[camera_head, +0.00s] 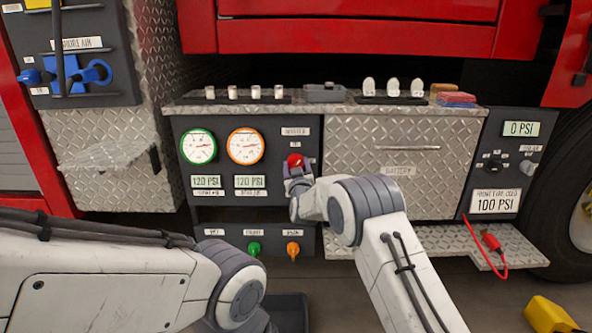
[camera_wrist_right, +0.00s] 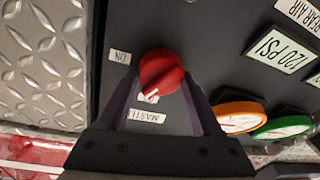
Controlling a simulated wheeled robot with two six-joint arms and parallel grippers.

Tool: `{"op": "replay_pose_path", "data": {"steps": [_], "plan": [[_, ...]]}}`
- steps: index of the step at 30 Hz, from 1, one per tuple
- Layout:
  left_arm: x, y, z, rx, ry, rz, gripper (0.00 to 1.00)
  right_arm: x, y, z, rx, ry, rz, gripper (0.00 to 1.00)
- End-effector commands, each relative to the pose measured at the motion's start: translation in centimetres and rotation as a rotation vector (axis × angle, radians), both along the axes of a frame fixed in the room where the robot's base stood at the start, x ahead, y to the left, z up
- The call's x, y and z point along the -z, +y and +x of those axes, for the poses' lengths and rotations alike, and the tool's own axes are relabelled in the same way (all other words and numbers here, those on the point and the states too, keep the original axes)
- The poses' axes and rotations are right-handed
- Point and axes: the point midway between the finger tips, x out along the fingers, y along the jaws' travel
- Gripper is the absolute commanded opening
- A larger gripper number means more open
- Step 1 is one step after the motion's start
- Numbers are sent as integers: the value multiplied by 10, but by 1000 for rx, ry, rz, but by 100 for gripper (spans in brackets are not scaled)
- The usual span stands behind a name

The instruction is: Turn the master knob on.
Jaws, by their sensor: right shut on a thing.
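The master knob (camera_head: 295,160) is red and round, on the dark pump panel below the MASTER label (camera_head: 295,131). In the right wrist view the knob (camera_wrist_right: 160,70) sits between the two fingers of my right gripper (camera_wrist_right: 162,82), which is shut on its sides. Its pale pointer mark points at a small, partly covered label beside the MASTER label (camera_wrist_right: 146,116). The ON label (camera_wrist_right: 120,57) is off to the left of the knob there. In the head view my right gripper (camera_head: 297,178) is at the knob. My left arm shows, but its gripper does not.
Green (camera_head: 198,146) and orange (camera_head: 245,145) gauges read above 120 PSI displays, left of the knob. Green (camera_head: 254,249) and orange (camera_head: 293,250) knobs sit below. A metal battery drawer (camera_head: 398,165) is at right. A red cable (camera_head: 490,240) lies on the lower step.

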Motion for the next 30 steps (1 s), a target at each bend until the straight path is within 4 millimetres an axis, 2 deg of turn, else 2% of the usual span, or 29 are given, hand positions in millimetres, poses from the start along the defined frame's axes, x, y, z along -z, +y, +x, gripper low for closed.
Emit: {"op": "replay_pose_path", "data": {"steps": [21, 30], "plan": [[39, 0, 0, 0, 0, 0, 0, 4, -1, 0, -1, -2, 676, 11], [50, 0, 0, 0, 0, 0, 0, 4, -1, 0, 0, -1, 895, 11]]}}
